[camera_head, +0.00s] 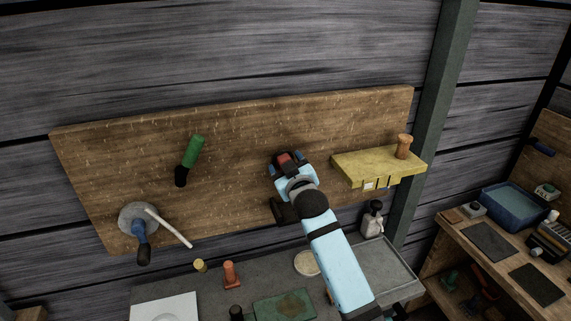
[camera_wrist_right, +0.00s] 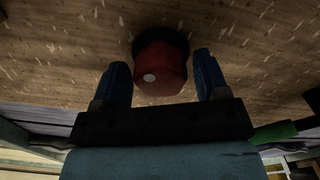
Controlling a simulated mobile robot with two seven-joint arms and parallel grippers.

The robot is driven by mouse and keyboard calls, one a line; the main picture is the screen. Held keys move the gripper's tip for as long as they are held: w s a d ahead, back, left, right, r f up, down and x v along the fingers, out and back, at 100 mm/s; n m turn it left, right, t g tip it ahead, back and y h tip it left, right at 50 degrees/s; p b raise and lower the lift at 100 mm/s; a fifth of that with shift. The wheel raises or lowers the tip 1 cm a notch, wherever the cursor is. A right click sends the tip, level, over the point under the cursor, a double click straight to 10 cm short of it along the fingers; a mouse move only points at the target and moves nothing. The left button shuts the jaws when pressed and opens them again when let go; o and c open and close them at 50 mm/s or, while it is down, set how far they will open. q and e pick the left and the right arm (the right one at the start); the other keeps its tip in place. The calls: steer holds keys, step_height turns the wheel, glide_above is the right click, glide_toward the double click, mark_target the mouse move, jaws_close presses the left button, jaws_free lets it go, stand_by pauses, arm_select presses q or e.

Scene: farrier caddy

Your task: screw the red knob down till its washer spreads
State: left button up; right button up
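The red knob (camera_wrist_right: 161,76) sticks out from the wooden board, with a dark round base behind it where it meets the wood; a washer cannot be made out. It also shows in the head view (camera_head: 286,160), partly covered by my gripper. My right gripper (camera_wrist_right: 160,84) is open, with one blue finger on each side of the knob. A gap shows between each finger and the knob in the right wrist view. My left gripper is not in view.
The wooden board (camera_head: 240,130) also carries a green-handled piece (camera_head: 193,151), a round grey disc with a crank (camera_head: 132,214) and a yellow shelf (camera_head: 365,163). Below is a grey bench (camera_head: 382,262) with several small items. A side bench with a blue tub (camera_head: 511,204) stands at right.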

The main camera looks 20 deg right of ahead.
steer(key=s+p, duration=0.2)
steer(key=s, duration=0.3)
steer(key=shift+s+d, duration=0.1)
stand_by(0.4)
stand_by(0.4)
steer(key=s+f+m+g+y, duration=0.1)
steer(key=s+f+g, duration=0.2)
steer(key=s+f, duration=1.1)
steer(key=s+f+g+y, duration=0.1)
steer(key=s+f+g, duration=0.3)
steer(key=s+f, duration=1.1)
steer(key=s, duration=0.5)
steer(key=shift+s+d+m, duration=0.4)
